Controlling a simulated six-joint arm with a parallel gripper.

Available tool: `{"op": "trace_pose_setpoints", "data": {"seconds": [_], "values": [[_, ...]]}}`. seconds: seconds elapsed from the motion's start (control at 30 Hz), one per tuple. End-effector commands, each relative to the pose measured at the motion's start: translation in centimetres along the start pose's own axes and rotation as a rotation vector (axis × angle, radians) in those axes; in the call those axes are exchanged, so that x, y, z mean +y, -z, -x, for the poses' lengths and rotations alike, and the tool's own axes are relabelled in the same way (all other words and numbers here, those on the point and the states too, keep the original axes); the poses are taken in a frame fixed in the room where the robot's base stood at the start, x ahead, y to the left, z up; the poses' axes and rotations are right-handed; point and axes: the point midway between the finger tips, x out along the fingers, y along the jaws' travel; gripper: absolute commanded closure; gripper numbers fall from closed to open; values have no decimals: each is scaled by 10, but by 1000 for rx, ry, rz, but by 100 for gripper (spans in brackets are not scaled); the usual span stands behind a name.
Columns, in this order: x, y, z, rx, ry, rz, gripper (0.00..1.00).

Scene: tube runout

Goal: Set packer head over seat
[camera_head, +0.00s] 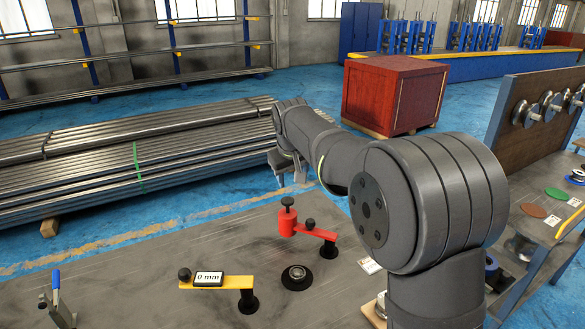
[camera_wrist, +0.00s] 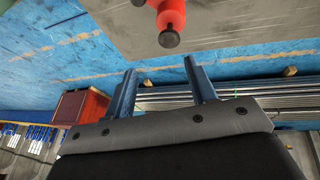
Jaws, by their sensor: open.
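The red packer head (camera_head: 287,222) has a black knob on top and sits at the end of a red swing arm (camera_head: 316,233) carried on a black post. The seat (camera_head: 297,277), a black round base with a metal ring in it, lies on the bench in front of the head and is uncovered. The head is apart from the seat, behind it. My gripper (camera_head: 289,172) is beyond the bench's far edge, above and behind the head. In the wrist view my gripper (camera_wrist: 163,82) is open and empty, with the red head (camera_wrist: 172,14) upside down at the top.
A yellow bar with a "0 mm" display (camera_head: 209,279) stands left of the seat on a black post. A blue-handled clamp (camera_head: 57,300) is at the left. Steel tubes (camera_head: 100,160) and a red crate (camera_head: 394,95) lie beyond the bench (camera_head: 130,270).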

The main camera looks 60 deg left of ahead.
Motion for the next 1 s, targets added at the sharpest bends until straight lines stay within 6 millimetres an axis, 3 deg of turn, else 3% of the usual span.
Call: {"op": "trace_pose_setpoints", "data": {"seconds": [0.2,0.6,0.67,0.77,0.87,1.0], "values": [[0,0,26,-1,1,0,49],[0,0,32,-2,1,0,49],[0,0,32,-3,2,-2,60],[4,0,21,-14,27,-21,80],[14,2,-4,-39,94,-70,100],[35,5,-59,-75,256,-183,100]]}}
